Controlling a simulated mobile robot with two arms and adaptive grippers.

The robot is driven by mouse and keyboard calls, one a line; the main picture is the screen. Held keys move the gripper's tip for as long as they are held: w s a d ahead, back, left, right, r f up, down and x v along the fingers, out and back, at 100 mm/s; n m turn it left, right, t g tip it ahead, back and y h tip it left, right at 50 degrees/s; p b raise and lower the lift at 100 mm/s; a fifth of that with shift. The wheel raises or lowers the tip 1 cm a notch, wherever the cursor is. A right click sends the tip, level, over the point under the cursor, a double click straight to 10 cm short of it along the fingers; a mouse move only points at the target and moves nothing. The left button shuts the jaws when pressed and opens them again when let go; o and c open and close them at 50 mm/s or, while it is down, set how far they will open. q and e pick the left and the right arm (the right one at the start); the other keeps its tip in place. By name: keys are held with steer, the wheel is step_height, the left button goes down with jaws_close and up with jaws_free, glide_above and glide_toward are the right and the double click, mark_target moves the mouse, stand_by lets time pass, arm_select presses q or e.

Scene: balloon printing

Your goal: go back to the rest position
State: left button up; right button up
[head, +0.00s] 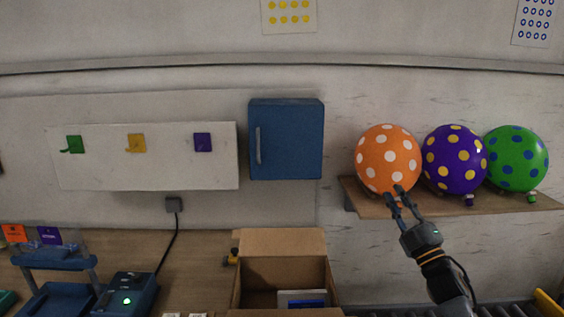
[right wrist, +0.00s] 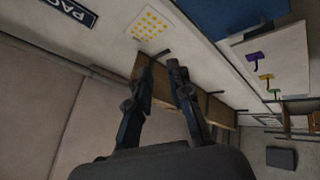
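My right gripper (head: 394,194) is in front of the orange balloon with white dots (head: 388,150), its fingertips at the balloon's lower edge in the head view. Its two fingers are apart. In the right wrist view the gripper (right wrist: 164,66) also shows spread fingers with nothing held between them. I cannot tell from the head view whether the fingertips touch the balloon. My left gripper and arm are not in view.
A purple balloon (head: 454,160) and a green balloon (head: 516,158) also sit on the wooden shelf (head: 420,208). A blue cabinet (head: 287,140) hangs left of it. Below stand an open cardboard box (head: 283,243) and a blue machine (head: 130,292) on the table (head: 200,262).

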steer(key=w+d+f+m+g+h, duration=0.4)
steer(key=d+f+m+h, duration=0.5)
steer(key=m, duration=0.5)
steer(key=s+a+f+g+b, duration=0.25)
steer(key=s+f, duration=0.25)
steer(key=f, duration=1)
steer(key=s+a+f+g+b, duration=0.1)
steer(key=s+f+g, duration=0.35)
steer(key=f, duration=1.15)
steer(key=s+a+f+g+b, duration=0.15)
steer(key=s+f, duration=0.45)
steer(key=f, duration=0.9)
steer(key=s+a+f+g+b, duration=0.1)
steer(key=s+a+f+g, duration=0.1)
steer(key=s+f, duration=0.95)
steer(key=s+a+f+g+b, duration=0.2)
steer(key=s+f, duration=0.8)
steer(key=s, duration=0.2)
steer(key=s+a+f+g, duration=0.1)
steer(key=s+f, duration=0.2)
steer(key=s, duration=0.6)
steer(key=s+a+f+g+b, duration=0.1)
steer(key=s+f, duration=0.3)
steer(key=s, duration=0.6)
steer(key=s+a+f+g+y+b, duration=0.1)
steer(key=s+a+f+g, duration=0.1)
steer(key=s, duration=0.8)
steer(key=shift+f+m+g, duration=0.4)
steer(key=shift+f+g, duration=0.35)
steer(key=shift+f, duration=0.2)
